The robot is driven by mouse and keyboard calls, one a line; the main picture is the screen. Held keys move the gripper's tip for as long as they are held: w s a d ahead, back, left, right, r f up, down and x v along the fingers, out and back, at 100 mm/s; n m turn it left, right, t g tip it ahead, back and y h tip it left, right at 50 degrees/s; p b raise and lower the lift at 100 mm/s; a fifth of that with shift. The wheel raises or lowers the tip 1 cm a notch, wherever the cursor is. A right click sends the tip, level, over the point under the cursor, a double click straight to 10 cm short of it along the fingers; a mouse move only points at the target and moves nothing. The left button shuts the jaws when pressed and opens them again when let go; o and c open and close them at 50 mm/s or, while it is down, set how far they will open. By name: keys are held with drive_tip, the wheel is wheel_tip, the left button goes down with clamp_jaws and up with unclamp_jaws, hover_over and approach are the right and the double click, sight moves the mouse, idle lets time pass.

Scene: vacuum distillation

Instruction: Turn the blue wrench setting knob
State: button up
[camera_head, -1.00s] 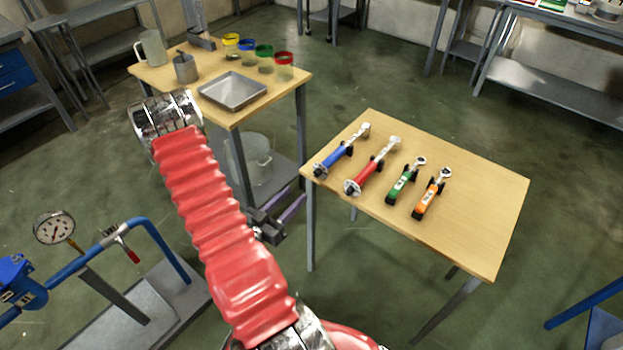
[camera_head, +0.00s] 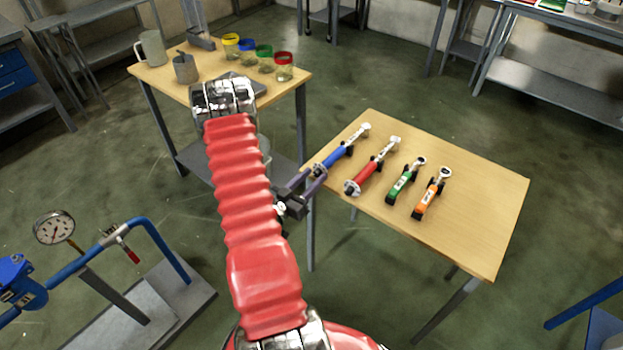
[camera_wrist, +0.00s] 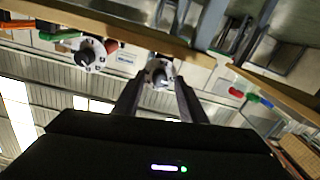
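The blue wrench (camera_head: 338,157) lies on the wooden table, its handle end at the table's left edge. Its setting knob (camera_head: 319,169) is at that handle end. In the wrist view the round grey-white knob (camera_wrist: 160,72) shows at the fingertips, in line with the gap between them. My gripper (camera_head: 312,177) reaches in from the left at the table edge, its two purple fingers apart and close to the knob. The fingers also show spread in the wrist view (camera_wrist: 161,86). I cannot tell whether they touch the knob.
The red wrench (camera_head: 372,167) lies just right of the blue one, then the green wrench (camera_head: 404,182) and orange wrench (camera_head: 430,193). The wooden table (camera_head: 475,225) is bare on its right side. A second table (camera_head: 150,80) with jars stands behind my arm.

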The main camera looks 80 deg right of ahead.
drive_tip(key=shift+d, duration=0.1)
drive_tip(key=shift+c, duration=0.5)
clamp_jaws()
drive_tip(key=shift+m, duration=0.4)
drive_tip(key=m, duration=0.3)
drive_tip(key=shift+m, duration=2.5)
drive_tip(key=shift+f, duration=0.1)
drive_tip(key=shift+o, duration=0.5)
unclamp_jaws()
